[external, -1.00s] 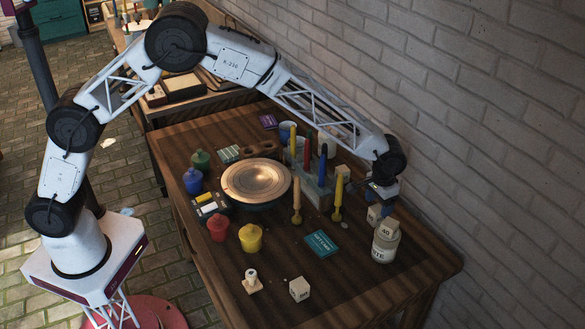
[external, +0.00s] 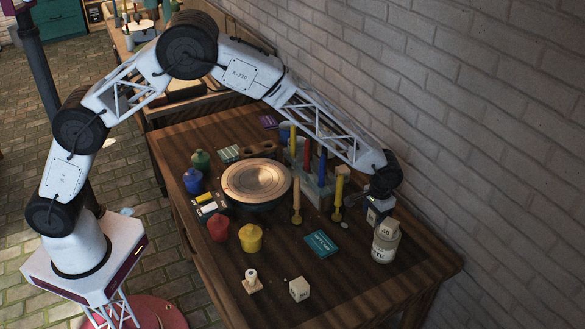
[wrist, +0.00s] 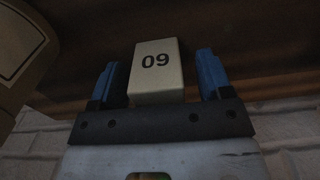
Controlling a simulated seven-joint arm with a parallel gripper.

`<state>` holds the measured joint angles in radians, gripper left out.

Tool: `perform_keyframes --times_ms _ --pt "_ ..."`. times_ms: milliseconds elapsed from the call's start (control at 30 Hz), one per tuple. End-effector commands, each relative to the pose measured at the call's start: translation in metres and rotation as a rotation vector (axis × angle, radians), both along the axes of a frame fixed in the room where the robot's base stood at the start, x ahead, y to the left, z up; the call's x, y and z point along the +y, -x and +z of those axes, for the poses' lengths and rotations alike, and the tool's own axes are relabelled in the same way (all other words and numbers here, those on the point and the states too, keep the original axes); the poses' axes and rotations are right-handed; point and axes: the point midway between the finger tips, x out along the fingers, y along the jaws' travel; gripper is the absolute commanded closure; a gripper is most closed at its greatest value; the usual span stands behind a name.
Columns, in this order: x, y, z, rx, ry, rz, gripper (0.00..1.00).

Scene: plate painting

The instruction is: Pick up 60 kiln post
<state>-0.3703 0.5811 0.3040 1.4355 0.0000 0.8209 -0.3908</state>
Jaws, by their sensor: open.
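The 60 kiln post is a pale block whose number reads upside down in the wrist view (wrist: 156,84). In the external view it is a small pale block (external: 371,217) partly hidden under my wrist near the wall. My gripper (wrist: 158,68) is open, with one blue finger on each side of the post and a visible gap at each side. In the external view my gripper (external: 379,202) is low over the post and its fingers are hard to make out.
Another numbered block (external: 299,289) is near the front edge.

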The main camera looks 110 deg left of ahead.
Motion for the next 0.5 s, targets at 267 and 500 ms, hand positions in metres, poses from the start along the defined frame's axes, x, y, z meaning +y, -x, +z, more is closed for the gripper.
perform_keyframes --times_ms 267,500 --pt "0.0000 0.0000 0.0000 0.000 0.000 0.000 0.40" --pt "0.0000 0.0000 0.0001 0.000 0.000 0.000 0.77"
